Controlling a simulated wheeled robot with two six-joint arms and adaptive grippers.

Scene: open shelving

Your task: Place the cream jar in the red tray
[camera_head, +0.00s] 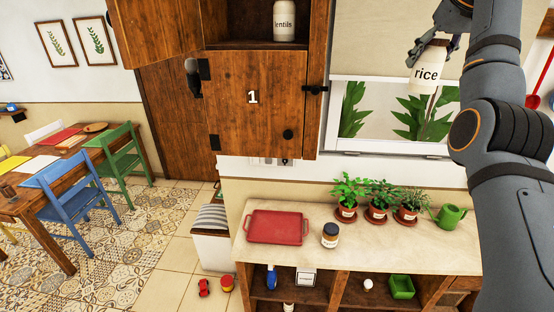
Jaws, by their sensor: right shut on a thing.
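My right gripper (432,44) is at the top right, shut on a cream jar labelled "rice" (426,78). It holds the jar upright in the air in front of the window, well above the counter. The red tray (277,228) lies empty on the left part of the counter, below and to the left of the held jar. Another cream jar, labelled "lentils" (284,22), stands in the open upper part of the wooden cupboard. My left gripper is not in view.
The counter (400,255) also bears a dark jar with a pale label (330,236) just right of the tray, several potted plants (378,200) and a green watering can (450,216). The cupboard's lower door, marked 1 (255,120), is shut; an upper door (155,30) stands open.

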